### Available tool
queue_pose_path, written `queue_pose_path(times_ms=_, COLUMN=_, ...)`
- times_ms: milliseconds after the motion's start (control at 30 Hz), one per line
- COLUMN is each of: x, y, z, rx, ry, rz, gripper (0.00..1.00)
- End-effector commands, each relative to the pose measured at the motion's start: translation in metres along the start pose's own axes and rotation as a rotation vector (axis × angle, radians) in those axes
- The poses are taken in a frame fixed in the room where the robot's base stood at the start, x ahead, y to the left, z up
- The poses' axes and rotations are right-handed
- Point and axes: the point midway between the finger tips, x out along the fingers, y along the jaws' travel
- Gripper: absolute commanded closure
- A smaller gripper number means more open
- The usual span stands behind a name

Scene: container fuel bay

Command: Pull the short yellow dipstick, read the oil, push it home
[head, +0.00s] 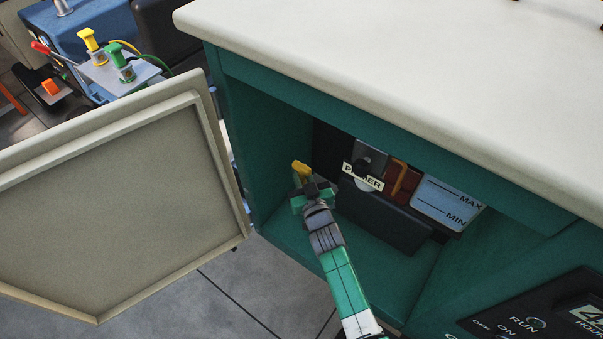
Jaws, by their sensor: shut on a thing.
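A short yellow dipstick (302,169) shows its yellow top at the left part of the open teal cabinet. My gripper (314,190) reaches into the cabinet from below and is shut on the dipstick, whose yellow end sticks out past the jaws. The lower part of the dipstick is hidden by the gripper, so I cannot tell how far it sits in its tube. No oil mark is visible on it. A light blue gauge panel (447,202) marked MAX and MIN is at the right inside the cabinet.
A label ending in "ER" (363,178), an orange-brown part (402,182) and a dark block (385,220) lie right of my gripper. The open beige door (120,205) stands at left. A white top (420,60) overhangs the cabinet. A control panel (545,315) is at lower right.

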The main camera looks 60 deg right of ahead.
Motion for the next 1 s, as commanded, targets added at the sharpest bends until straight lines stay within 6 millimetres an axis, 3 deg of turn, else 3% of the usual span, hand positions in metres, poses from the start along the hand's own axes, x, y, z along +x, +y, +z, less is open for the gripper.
queue_pose_path(times_ms=600, x=0.000, y=0.000, z=0.023, rx=0.000, ry=0.001, rz=-0.001, gripper=1.00)
queue_pose_path(times_ms=967, x=0.000, y=0.000, z=0.023, rx=0.000, ry=0.001, rz=0.000, gripper=1.00)
queue_pose_path(times_ms=1000, x=0.000, y=0.000, z=0.023, rx=0.000, ry=0.001, rz=0.000, gripper=0.74)
